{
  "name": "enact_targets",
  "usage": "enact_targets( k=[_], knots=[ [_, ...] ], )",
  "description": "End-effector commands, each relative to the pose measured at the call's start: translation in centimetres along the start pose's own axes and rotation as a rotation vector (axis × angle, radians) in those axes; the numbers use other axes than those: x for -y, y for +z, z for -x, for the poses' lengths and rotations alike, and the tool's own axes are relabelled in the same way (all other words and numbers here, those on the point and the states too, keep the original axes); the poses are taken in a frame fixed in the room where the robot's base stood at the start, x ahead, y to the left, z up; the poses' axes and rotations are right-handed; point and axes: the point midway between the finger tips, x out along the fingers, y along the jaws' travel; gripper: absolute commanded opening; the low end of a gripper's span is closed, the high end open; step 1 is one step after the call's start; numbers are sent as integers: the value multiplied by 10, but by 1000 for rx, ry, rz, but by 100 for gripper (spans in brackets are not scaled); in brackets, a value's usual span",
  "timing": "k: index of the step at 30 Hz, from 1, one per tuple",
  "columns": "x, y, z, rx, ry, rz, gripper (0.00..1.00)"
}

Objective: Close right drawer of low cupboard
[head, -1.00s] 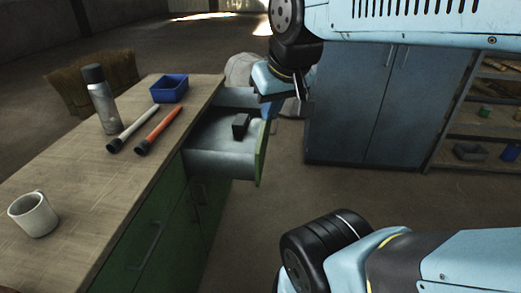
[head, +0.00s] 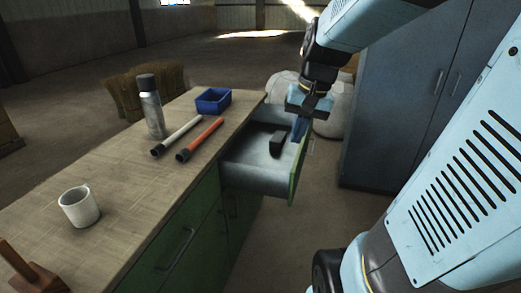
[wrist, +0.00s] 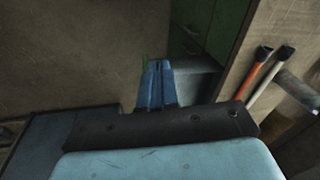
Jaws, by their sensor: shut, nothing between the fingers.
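The low cupboard has green fronts and a wooden top (head: 120,190). Its right drawer (head: 250,160) is pulled well out, with a grey inside and a green front panel (head: 298,172). A dark block (head: 278,145) lies in the drawer. My gripper (head: 299,132) is shut and empty, its blue fingers pointing down at the far part of the drawer's front panel. I cannot tell whether they touch it. In the wrist view the shut fingers (wrist: 157,72) stand beside the grey drawer (wrist: 194,78) and hide part of its front.
On the top stand a white mug (head: 80,206), a grey bottle (head: 150,108), a blue box (head: 213,100) and two handles, one red (head: 200,140), one white (head: 176,136). A pale sack (head: 335,105) lies behind the drawer. A blue-grey cabinet (head: 400,100) stands right; floor between is clear.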

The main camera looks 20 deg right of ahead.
Motion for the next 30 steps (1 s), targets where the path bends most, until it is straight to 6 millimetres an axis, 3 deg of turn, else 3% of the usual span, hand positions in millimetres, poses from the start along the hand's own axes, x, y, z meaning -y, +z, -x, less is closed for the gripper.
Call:
enact_targets(
  k=[14,30],
  knots=[
    [-36,-79,-73,324,-176,-420,0],
    [-113,-152,-168,640,-490,-889,0]
  ],
)
